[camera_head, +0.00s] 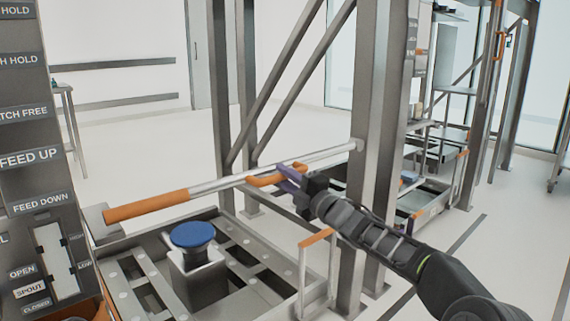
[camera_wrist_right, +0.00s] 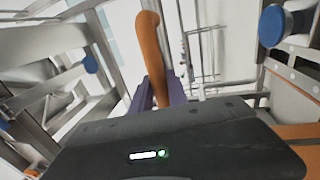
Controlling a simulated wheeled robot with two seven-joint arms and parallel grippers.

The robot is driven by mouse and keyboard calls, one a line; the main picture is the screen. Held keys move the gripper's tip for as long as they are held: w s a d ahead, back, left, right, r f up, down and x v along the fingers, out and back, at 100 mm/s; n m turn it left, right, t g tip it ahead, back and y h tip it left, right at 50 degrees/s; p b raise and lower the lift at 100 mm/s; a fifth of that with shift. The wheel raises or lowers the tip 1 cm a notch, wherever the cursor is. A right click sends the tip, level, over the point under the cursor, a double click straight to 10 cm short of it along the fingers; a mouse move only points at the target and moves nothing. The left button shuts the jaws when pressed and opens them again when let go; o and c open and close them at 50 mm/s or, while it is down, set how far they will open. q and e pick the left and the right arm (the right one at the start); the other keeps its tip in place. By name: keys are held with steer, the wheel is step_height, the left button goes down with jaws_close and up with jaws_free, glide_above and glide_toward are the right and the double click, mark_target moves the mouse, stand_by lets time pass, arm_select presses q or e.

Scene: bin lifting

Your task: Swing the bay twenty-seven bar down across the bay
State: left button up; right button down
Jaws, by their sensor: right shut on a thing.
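A silver bar (camera_head: 228,182) with a long orange end grip (camera_head: 146,206) runs from the steel post on the right out to the left, nearly level, above a low frame. A short orange handle (camera_head: 268,180) sits on the bar partway along. My right gripper (camera_head: 288,178) is shut on this orange handle, and its purple fingers close around it. In the right wrist view the orange handle (camera_wrist_right: 152,50) rises from between the fingers (camera_wrist_right: 158,95). No bay number is readable. My left gripper is not in view.
A blue round knob (camera_head: 192,235) stands on a block in the low frame (camera_head: 240,290) under the bar. A steel post (camera_head: 378,120) stands just behind my right gripper. A labelled panel (camera_head: 30,160) is at the left edge. Open floor (camera_head: 130,140) lies behind.

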steer(key=shift+f, duration=0.45)
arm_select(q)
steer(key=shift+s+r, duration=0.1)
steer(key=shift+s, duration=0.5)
arm_select(e)
steer(key=shift+f, duration=0.3)
steer(key=c, duration=1.3)
jaws_free()
steer(key=shift+d, duration=0.1)
